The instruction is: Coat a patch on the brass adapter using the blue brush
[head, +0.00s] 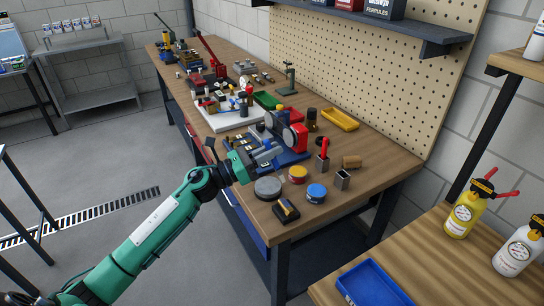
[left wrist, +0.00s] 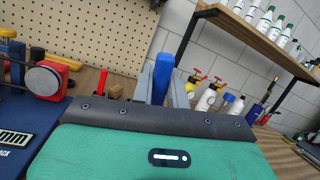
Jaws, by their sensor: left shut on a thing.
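My left gripper (head: 266,154) is above the workbench, behind the round tins. In the left wrist view it is shut on the blue brush (left wrist: 162,78), whose blue handle stands up between the grey fingers. The bristles are hidden. A small brass-coloured piece, perhaps the brass adapter (head: 287,207), lies on a dark block at the bench's near end. It is apart from the gripper. A blue-lidded tin (head: 316,192) stands to the right of it. My right gripper is not in view.
A grey tin (head: 268,188) and a red-and-yellow tin (head: 298,174) stand near the block. A red brush (head: 324,148) stands in a metal holder; another holder (head: 342,179) looks empty. A grinder (head: 287,132) and blue mat lie behind. Bottles (head: 464,213) stand on the right table.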

